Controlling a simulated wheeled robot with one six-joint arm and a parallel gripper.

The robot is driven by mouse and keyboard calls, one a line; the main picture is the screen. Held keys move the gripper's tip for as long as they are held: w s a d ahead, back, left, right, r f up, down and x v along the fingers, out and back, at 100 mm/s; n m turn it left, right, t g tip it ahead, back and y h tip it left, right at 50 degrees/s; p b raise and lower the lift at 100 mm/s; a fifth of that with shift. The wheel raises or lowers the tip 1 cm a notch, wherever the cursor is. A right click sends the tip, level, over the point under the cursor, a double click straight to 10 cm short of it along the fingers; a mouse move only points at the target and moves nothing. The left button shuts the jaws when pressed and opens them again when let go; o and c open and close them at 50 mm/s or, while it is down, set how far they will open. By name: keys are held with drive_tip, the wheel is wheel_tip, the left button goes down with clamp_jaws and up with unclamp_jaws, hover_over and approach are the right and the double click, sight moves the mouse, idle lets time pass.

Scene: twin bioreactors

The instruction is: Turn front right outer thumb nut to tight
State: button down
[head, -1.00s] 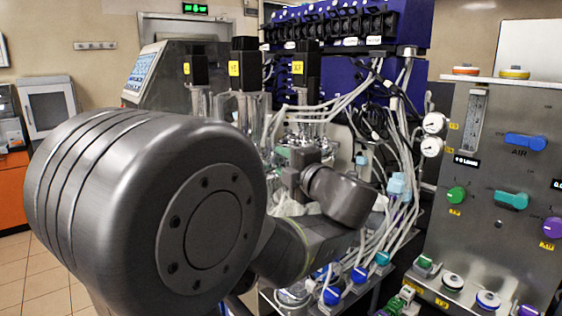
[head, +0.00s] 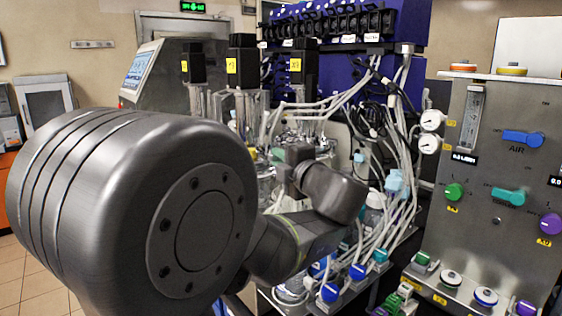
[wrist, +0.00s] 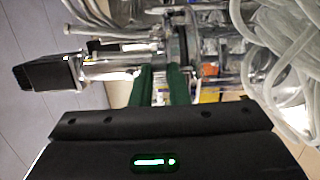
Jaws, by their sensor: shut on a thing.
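My gripper (wrist: 161,72) shows in the wrist view as two green fingers, close together at the head plate of a bioreactor. It is shut on a small part between the fingertips, at the place of the thumb nut. The fingers hide the nut, so I cannot see its turn. The steel head plate (wrist: 191,38) stands just right of the fingertips, with the black motor (wrist: 40,73) at the left. In the head view, my arm hides most of the gripper. The front right vessel's black motor (head: 303,62) rises behind my wrist.
White tubes (wrist: 284,50) crowd the right of the wrist view. In the head view, tubes (head: 400,150) hang right of my wrist. A steel panel (head: 480,225) with coloured knobs stands further right. Blue pump housings (head: 390,70) are behind.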

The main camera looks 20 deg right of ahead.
drive_tip(key=shift+a+f+m+h+b, duration=0.1)
drive_tip(key=shift+a+m+h+b, duration=0.1)
drive_tip(key=shift+m+h+b, duration=0.65)
drive_tip(key=shift+a+m+h+b, duration=0.15)
drive_tip(key=shift+m+h+b, duration=0.35)
drive_tip(key=shift+h+b, duration=0.7)
drive_tip(key=shift+a+f+m+h+b, duration=0.1)
drive_tip(key=shift+a+m+h+b, duration=0.1)
drive_tip(key=shift+m+h+b, duration=0.65)
drive_tip(key=m+g+h+b, duration=0.1)
drive_tip(key=h+b, duration=0.2)
drive_tip(key=b, duration=0.2)
drive_tip(key=m+g+h+b, duration=0.1)
drive_tip(key=m+h+b, duration=0.1)
drive_tip(key=b, duration=0.4)
drive_tip(key=a+m+g+h+b, duration=0.1)
drive_tip(key=m+g+h+b, duration=0.1)
drive_tip(key=b, duration=0.3)
drive_tip(key=shift+w+h+b, duration=0.3)
drive_tip(key=shift+h+b, duration=0.1)
drive_tip(key=shift+h, duration=0.4)
drive_tip(key=shift+r+m+g+h+b, duration=0.1)
drive_tip(key=shift+m+g+h+b, duration=0.2)
drive_tip(key=shift+m+b, duration=0.15)
drive_tip(key=shift+w+r+m+g+h+b, duration=0.15)
drive_tip(key=shift+m+g+h+b, duration=0.2)
drive_tip(key=shift+m+g+h, duration=0.35)
drive_tip(key=c, duration=1.4)
unclamp_jaws()
drive_tip(key=shift+a, duration=0.1)
